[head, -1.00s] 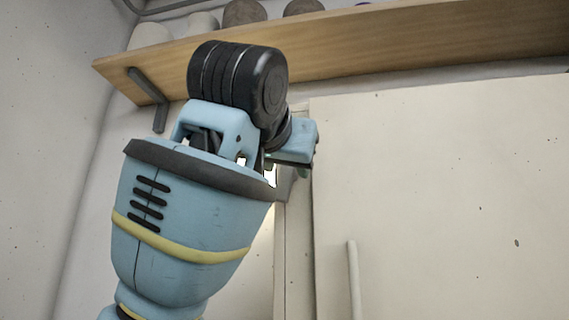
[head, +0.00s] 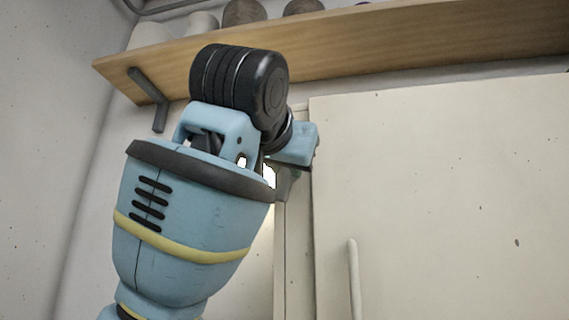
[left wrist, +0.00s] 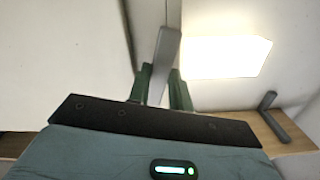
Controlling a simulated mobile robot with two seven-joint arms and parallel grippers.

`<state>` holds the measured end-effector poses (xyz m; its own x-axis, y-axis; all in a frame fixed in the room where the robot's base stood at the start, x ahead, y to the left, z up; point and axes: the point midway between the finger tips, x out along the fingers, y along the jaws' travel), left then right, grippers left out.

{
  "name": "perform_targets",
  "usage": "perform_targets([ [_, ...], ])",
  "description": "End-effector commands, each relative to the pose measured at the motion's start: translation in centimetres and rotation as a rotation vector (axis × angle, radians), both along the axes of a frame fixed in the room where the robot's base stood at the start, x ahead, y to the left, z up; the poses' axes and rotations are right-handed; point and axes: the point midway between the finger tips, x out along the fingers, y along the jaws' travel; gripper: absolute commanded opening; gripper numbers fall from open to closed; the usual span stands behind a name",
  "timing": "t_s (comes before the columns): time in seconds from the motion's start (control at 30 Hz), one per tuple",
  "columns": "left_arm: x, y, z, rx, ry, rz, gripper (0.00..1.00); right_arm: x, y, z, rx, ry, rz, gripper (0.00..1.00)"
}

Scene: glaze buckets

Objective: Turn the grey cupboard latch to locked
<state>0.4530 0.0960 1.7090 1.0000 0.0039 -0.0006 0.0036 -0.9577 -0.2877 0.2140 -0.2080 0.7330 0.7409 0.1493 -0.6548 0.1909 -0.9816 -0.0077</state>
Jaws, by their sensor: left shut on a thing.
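The grey cupboard latch (left wrist: 165,50) is a flat bar that shows in the left wrist view, running nearly upright in the picture and slightly tilted. My left gripper (left wrist: 161,88) has its green fingers on either side of the bar and is shut on it. In the head view, the left gripper's wrist covers most of the latch. A grey piece of the latch (head: 288,187) shows just below the gripper, at the cupboard's left edge. The pale cupboard door (head: 440,200) is closed against its frame. My right gripper is not in view.
A wooden shelf (head: 350,50) with several pots runs above the cupboard, close to my left wrist. Its dark bracket (head: 148,98) hangs at the left. A pale vertical handle (head: 354,280) stands on the door. A bright panel (left wrist: 228,57) is beside the latch.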

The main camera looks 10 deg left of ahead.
Motion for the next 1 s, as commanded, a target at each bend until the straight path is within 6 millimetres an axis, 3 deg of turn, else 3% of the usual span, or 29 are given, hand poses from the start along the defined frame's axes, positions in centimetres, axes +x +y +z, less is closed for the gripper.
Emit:
perform_targets([
  [0.27,-0.02,0.02,0.04,0.175,-0.001,0.001,0.0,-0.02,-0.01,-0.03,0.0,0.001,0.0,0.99],
  [1.0,-0.06,0.08,0.14,0.873,0.001,0.002,0.0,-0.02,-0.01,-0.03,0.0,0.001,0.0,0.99],
])
